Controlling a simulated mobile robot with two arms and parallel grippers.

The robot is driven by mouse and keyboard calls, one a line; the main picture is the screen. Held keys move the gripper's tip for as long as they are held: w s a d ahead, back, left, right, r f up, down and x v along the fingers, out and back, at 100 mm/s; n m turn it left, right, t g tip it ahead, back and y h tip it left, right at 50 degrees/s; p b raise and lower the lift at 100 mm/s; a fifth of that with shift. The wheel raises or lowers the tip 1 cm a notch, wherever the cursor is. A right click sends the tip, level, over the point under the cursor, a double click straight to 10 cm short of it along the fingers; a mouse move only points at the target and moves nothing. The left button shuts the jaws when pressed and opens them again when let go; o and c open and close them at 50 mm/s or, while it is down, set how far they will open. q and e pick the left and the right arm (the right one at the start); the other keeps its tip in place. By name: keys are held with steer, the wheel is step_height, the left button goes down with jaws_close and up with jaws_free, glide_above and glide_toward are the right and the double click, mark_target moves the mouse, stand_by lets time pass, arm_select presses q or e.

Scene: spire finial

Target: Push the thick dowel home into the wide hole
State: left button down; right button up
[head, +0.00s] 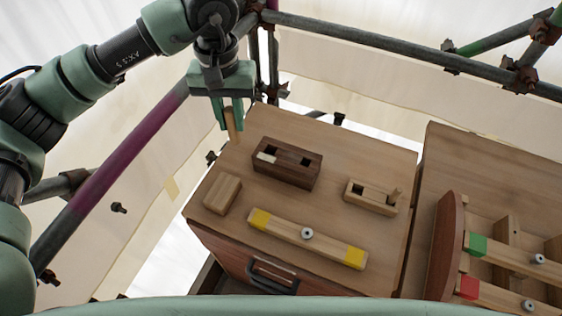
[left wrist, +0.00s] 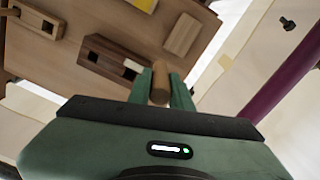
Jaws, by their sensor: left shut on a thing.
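My left gripper (head: 230,115) is shut on a thick wooden dowel (head: 231,127), which points downward near the tabletop's back left corner. The left wrist view shows the dowel (left wrist: 160,84) between the green fingers. A dark wooden block (head: 286,170) with two square openings lies to the right of the dowel, apart from it; a pale patch shows at its left opening. The block also shows in the left wrist view (left wrist: 112,62). My right gripper is out of view.
A striped wooden block (head: 222,193) lies at the left edge of the wooden tabletop (head: 335,148). A beam with yellow ends (head: 325,245) lies near the front edge. Scaffold poles (head: 400,53) run behind. More beams and a curved board (head: 445,245) stand at right.

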arm_select(q)
steer(key=shift+w+d+r, duration=0.15)
steer(key=shift+d+r, duration=0.05)
steer(key=shift+d, duration=0.05)
stand_by(0.5)
steer(key=shift+s+a+f, duration=0.2)
steer(key=shift+s+a, duration=0.05)
steer(key=shift+a, duration=0.05)
steer(key=s+a+f, duration=0.4)
steer(key=s+a, duration=0.4)
steer(key=s, duration=0.3)
steer(key=shift+s+f+n, duration=0.25)
steer(key=shift+s+n, duration=0.05)
steer(key=shift+s, duration=0.1)
